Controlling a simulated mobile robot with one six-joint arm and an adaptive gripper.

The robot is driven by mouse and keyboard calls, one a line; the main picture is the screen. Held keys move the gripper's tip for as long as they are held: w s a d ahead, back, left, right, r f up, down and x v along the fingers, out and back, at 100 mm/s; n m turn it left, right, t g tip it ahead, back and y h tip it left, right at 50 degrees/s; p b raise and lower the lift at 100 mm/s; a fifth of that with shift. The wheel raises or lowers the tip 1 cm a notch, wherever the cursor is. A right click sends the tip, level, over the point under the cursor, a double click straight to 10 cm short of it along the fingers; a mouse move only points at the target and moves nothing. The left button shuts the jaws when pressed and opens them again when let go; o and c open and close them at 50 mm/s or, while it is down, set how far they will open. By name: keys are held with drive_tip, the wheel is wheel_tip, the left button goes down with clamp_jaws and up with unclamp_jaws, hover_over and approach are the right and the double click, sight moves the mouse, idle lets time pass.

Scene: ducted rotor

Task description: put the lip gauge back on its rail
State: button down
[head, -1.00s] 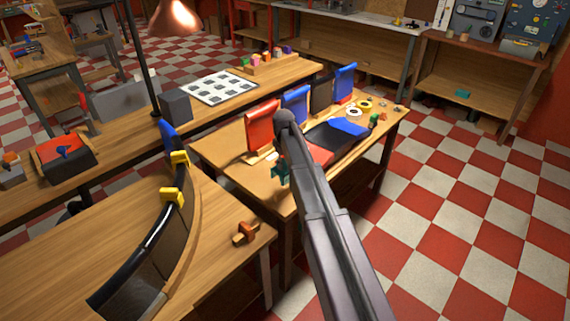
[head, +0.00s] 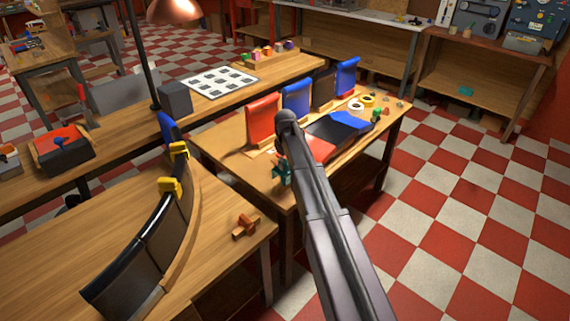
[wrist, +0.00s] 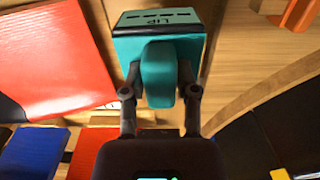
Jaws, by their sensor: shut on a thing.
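In the head view the gauge (head: 282,173) shows as a small teal shape at the front left of the panel table, partly hidden by my arm. Wood lies beneath it in the wrist view; I cannot tell whether it touches. I cannot clearly tell which part is its rail.
A curved dark duct wall (head: 140,262) with yellow clamps (head: 171,187) stands on the left bench. An orange-brown wooden piece (head: 245,226) lies near that bench's corner. Red and blue panels (head: 264,120) stand upright behind my gripper. A red panel (wrist: 50,60) is beside the gauge.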

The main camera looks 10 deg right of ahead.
sight(285, 174)
drive_tip(key=shift+f+b, duration=2.45)
drive_tip(key=shift+f, duration=0.2)
drive_tip(key=shift+f+b, duration=0.35)
drive_tip(key=shift+c, duration=1.5)
unclamp_jaws()
drive_tip(key=shift+r, duration=0.15)
wheel_tip(285, 174, up, 10)
drive_tip(key=p, duration=1)
drive_tip(key=shift+s, duration=0.1)
drive_tip(key=s+m, duration=0.7)
drive_tip(key=s, duration=2.2)
drive_tip(key=shift+d, duration=0.2)
